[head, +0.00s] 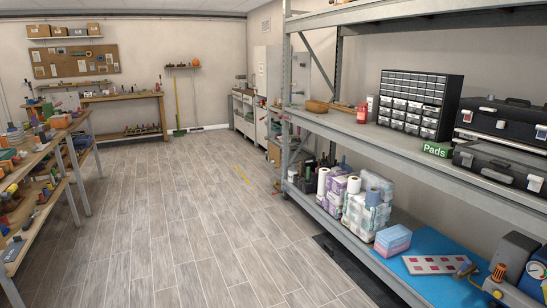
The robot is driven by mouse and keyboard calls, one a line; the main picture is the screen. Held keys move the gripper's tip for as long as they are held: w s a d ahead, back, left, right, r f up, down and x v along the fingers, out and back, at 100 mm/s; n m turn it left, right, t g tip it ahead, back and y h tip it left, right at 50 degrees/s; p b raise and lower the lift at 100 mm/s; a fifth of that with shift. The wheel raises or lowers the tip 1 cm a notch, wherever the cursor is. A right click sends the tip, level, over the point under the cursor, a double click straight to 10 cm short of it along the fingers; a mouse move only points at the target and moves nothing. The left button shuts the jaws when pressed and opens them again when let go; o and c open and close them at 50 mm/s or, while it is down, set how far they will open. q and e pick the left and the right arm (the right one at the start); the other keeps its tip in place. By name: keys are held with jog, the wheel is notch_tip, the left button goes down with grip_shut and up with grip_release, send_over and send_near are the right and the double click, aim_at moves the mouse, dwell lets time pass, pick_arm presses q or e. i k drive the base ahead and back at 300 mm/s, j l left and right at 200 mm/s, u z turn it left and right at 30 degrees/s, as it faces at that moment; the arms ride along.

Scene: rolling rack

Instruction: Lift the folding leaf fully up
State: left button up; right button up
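I cannot make out a folding leaf for certain in the head view. A grey metal rack (393,152) fills the right side, with upright posts, a diagonal brace near its far end and several shelf levels. Neither of my grippers shows in this view.
The rack's middle shelf holds a drawer cabinet (419,103), a green "Pads" sign (437,149) and black cases (505,118). Paper rolls, packs and a blue mat (432,253) are below. Loaded wooden shelves (40,165) stand left, a workbench (122,97) at the back. The floor (190,215) between is mostly clear.

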aim_at(275, 152)
jog(key=i+u, duration=0.4)
jog(key=i, duration=1.7)
jog(key=i+j, duration=0.1)
jog(key=i, duration=3.7)
